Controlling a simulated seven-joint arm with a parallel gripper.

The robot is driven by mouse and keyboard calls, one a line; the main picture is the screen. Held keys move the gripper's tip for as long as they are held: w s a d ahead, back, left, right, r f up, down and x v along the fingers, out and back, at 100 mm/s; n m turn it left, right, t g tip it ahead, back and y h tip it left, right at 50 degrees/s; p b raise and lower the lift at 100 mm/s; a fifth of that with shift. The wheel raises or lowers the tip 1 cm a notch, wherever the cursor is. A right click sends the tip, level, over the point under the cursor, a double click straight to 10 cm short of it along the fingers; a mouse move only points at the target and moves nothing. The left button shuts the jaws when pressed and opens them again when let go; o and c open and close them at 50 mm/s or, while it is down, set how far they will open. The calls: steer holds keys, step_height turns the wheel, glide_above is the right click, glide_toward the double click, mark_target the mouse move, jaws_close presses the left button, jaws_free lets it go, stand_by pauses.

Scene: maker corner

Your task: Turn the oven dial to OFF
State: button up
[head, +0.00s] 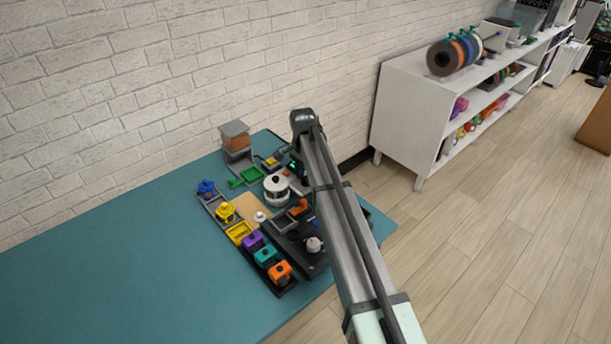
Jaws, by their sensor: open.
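A dark appliance-like unit (298,248) sits at the right end of the teal table, and a small whitish knob-like part (314,245) shows on it. It is too small to tell if this is the oven dial, and no OFF mark is readable. My arm crosses in front of the unit's right side and hides part of it. The arm rises to a dark joint above the table's back edge.
The teal table (110,260) is bare on the left. Blue, yellow, purple, teal and orange pieces stand in a row. A white shelf (410,115) stands right.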

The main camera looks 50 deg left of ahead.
steer(key=shift+f, duration=0.15)
steer(key=c, duration=0.8)
steer(key=shift+o, duration=0.2)
